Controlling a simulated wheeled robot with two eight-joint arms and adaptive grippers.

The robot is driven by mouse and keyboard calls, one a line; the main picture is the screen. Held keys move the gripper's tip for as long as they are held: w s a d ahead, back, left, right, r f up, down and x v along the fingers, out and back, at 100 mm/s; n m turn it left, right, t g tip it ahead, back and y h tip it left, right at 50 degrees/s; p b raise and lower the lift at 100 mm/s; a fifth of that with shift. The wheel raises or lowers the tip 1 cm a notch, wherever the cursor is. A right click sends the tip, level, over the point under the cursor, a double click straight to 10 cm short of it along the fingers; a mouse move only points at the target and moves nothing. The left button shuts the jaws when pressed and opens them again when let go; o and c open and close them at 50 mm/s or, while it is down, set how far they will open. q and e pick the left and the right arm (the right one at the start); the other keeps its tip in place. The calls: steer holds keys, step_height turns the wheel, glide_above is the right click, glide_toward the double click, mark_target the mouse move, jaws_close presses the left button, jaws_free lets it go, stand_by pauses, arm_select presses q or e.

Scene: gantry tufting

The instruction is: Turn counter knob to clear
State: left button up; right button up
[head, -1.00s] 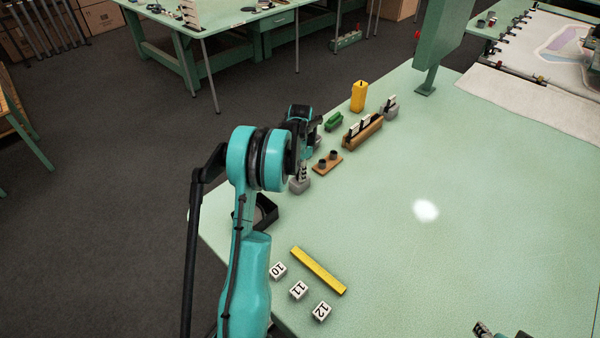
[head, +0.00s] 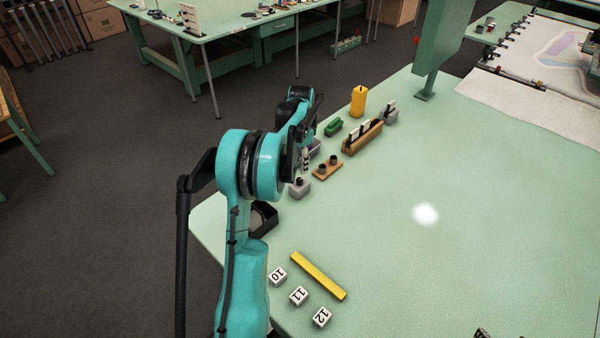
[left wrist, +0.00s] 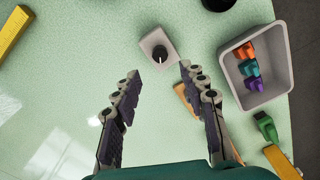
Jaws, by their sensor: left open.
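The counter is a small grey block (head: 300,188) with a black knob on top, standing near the left table edge. In the left wrist view the grey block (left wrist: 143,42) lies just beyond the fingertips, and its black knob (left wrist: 160,52) carries a white pointer line. My left gripper (head: 306,158) is over the table edge area behind the block. Its fingers (left wrist: 157,78) are open and empty, spread to either side of the knob in the picture, and not touching it. Only a dark tip of my right gripper (head: 482,333) shows at the bottom edge.
A grey bin (left wrist: 285,87) with orange, teal and purple pieces stands beside the block. A wooden holder (head: 328,168), a green piece (head: 333,127), a wooden rack (head: 362,138) and a yellow container (head: 358,100) stand nearby. A yellow bar (head: 318,275) lies in front. The table's middle is clear.

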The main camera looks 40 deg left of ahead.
arm_select(q)
step_height(320, 180, up, 4)
stand_by(0.8)
